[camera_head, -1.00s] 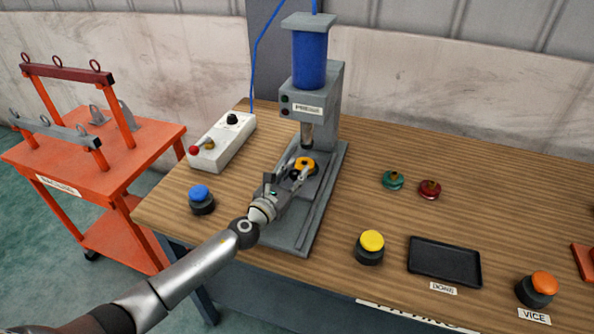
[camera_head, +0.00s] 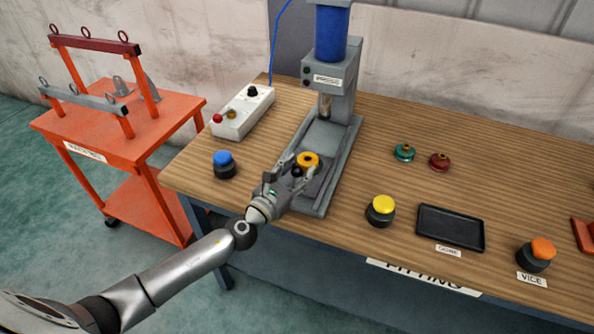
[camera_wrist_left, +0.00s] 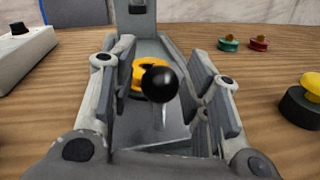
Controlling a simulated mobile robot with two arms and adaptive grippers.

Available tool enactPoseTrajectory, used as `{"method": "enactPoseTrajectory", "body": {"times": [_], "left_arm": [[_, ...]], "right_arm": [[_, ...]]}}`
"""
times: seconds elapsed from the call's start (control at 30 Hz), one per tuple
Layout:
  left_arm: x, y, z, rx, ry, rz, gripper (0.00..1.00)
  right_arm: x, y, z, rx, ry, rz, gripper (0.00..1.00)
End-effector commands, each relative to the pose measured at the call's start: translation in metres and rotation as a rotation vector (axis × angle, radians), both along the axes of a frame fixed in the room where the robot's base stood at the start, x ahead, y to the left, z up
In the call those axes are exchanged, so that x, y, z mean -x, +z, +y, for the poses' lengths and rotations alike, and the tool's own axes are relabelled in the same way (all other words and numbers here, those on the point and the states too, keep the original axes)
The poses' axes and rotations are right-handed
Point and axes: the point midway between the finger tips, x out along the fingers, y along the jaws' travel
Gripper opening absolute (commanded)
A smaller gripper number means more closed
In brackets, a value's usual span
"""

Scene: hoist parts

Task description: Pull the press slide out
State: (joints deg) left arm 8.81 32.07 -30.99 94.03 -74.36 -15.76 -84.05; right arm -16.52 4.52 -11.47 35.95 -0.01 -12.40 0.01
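The grey press (camera_head: 342,88) with a blue cylinder stands on the table. Its slide (camera_head: 319,178) sits at the front part of the press bed, clear of the ram (camera_head: 324,107), carrying a yellow-orange ring part (camera_head: 308,161). A black ball knob (camera_wrist_left: 159,84) is at the slide's front. My left gripper (camera_head: 287,171) is at the knob. In the left wrist view its two fingers (camera_wrist_left: 158,100) stand apart on either side of the knob, with visible gaps. The ring part (camera_wrist_left: 146,78) shows partly behind the knob. My right gripper is not in view.
A white control box (camera_head: 243,112) and a blue button (camera_head: 224,165) are left of the press. A yellow button (camera_head: 381,210), black tray (camera_head: 449,244), orange button (camera_head: 538,254), green part (camera_head: 404,152) and red part (camera_head: 440,162) are to the right. An orange cart (camera_head: 160,122) stands left.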

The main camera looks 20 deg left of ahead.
Motion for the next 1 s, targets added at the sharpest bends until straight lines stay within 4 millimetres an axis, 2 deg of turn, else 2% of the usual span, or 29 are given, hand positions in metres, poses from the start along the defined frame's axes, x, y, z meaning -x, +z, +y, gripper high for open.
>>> {"method": "enactPoseTrajectory", "body": {"times": [0.3,0.47,1.0], "left_arm": [[0.000,0.000,0.000,0.000,0.000,0.000,0.49],[0.010,-0.001,0.003,-0.001,0.000,0.001,0.49],[0.096,-0.001,0.023,-0.002,0.001,0.003,0.49]], "right_arm": [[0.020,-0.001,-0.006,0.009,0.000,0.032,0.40],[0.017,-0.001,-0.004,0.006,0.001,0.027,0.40],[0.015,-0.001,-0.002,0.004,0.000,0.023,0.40]]}}
